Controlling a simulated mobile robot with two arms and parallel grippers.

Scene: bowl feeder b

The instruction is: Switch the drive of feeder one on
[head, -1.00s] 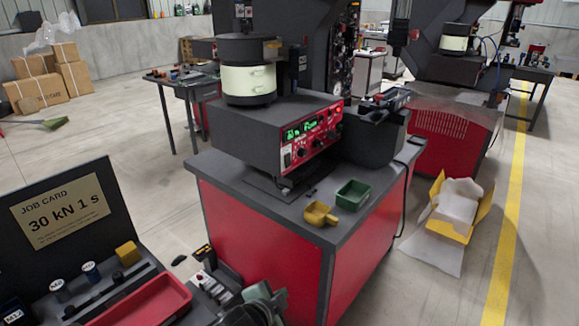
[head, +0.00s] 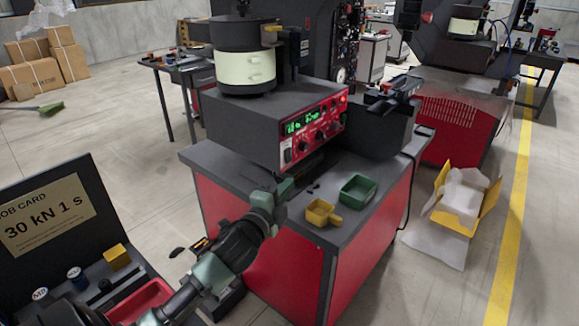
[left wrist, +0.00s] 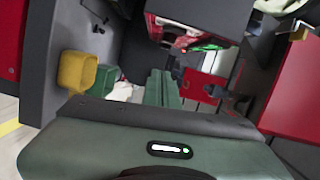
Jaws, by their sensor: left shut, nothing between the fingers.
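Feeder one, the nearest bowl feeder (head: 246,68), stands on a dark control box (head: 245,120) on the near red-sided cabinet. Its red front panel (head: 318,130) has lit green digits, black knobs and a small switch (head: 288,155) at the lower left. In the left wrist view the panel (left wrist: 180,36) shows at the top, steeply angled. My left gripper (head: 287,188) is shut and empty, in front of and below the panel, apart from it. Its fingers (left wrist: 160,88) point toward the box's underside. The position of the switch is too small to tell. My right gripper is out of view.
A yellow scoop (head: 321,212) and a green tray (head: 358,190) lie on the cabinet top, right of my gripper. A case with a job card (head: 45,215) stands at lower left. An open yellow carton (head: 462,197) is on the floor at right.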

